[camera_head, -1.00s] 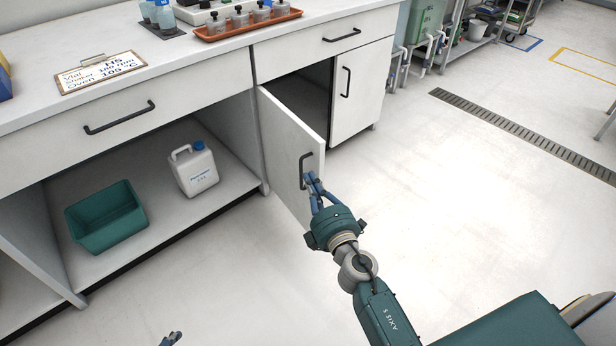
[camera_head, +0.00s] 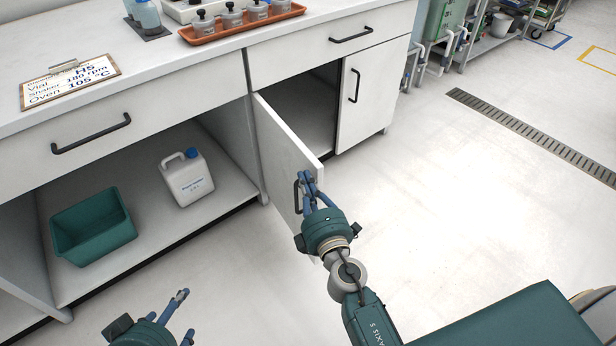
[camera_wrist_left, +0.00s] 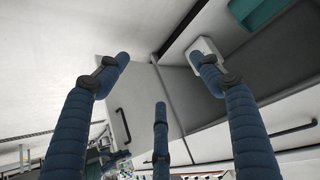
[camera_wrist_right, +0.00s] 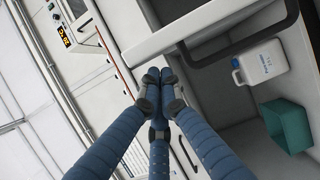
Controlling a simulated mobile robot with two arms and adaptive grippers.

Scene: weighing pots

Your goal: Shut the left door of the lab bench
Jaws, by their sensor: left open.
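The left door (camera_head: 280,150) of the lab bench is a white panel standing wide open, hinged on its left side. Its dark handle (camera_head: 298,197) is on the face turned to the left and is partly hidden by my right gripper. My right gripper (camera_head: 308,178) is at the door's free edge, beside the handle. In the right wrist view its fingers (camera_wrist_right: 157,78) are together with nothing seen between them; whether they touch the door is unclear. My left gripper (camera_head: 182,314) is open and empty at the lower left, fingers spread in its wrist view (camera_wrist_left: 165,85).
The neighbouring right door (camera_head: 372,95) is shut. The open bay to the left holds a white jug (camera_head: 187,180) and a green bin (camera_head: 92,228). A clipboard (camera_head: 72,82) and an orange tray (camera_head: 205,37) lie on the bench top. The floor at the right is clear.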

